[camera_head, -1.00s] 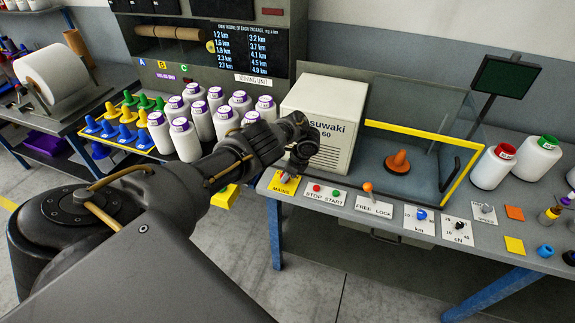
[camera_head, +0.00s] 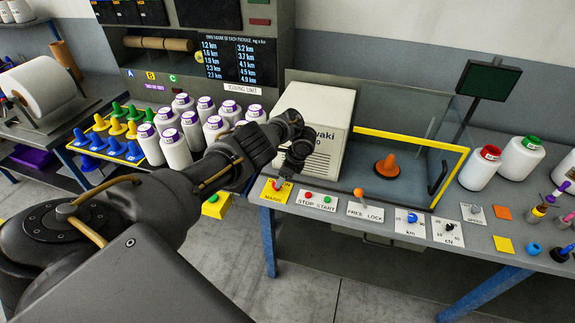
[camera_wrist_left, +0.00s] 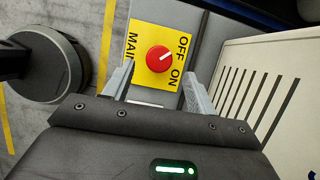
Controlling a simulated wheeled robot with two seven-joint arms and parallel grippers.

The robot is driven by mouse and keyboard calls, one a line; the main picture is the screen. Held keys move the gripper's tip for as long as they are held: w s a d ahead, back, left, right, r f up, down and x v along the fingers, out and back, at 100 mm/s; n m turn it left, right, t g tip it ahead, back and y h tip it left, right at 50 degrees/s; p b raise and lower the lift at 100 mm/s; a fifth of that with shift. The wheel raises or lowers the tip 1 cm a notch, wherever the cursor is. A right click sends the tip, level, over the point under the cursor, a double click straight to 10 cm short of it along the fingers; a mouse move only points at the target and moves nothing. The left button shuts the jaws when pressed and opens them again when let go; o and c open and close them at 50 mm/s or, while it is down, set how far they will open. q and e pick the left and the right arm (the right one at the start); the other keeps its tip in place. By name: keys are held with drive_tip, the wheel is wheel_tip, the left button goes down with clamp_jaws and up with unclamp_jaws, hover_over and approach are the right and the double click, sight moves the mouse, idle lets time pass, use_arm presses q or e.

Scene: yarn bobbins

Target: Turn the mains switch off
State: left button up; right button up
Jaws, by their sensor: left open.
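The mains switch is a red round knob (camera_wrist_left: 160,58) with a pale pointer mark, on a yellow plate (camera_wrist_left: 148,84) lettered MAINS, OFF and ON. The mark points between the plate's centre and the OFF/ON side; I cannot tell exactly which word it meets. In the head view the yellow mains plate (camera_head: 270,195) is at the left front corner of the bench. My left gripper (camera_head: 283,178) is just above it, pointing down and partly hiding the knob. In the wrist view the left gripper (camera_wrist_left: 160,80) is open and empty, its fingers apart on either side below the knob. My right gripper is not in view.
A white machine housing (camera_head: 318,132) stands close behind the switch. Stop/start buttons (camera_head: 318,203) and an orange free-lock lever (camera_head: 359,193) are to the right. White bobbins (camera_head: 176,150) stand on the left. The floor in front is free.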

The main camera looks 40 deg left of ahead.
use_arm(q)
drive_tip(key=s+v, duration=0.1)
drive_tip(key=v, duration=0.5)
drive_tip(key=shift+w+d+r, duration=0.2)
drive_tip(key=shift+w+r, duration=0.25)
drive_tip(key=shift+w, duration=0.05)
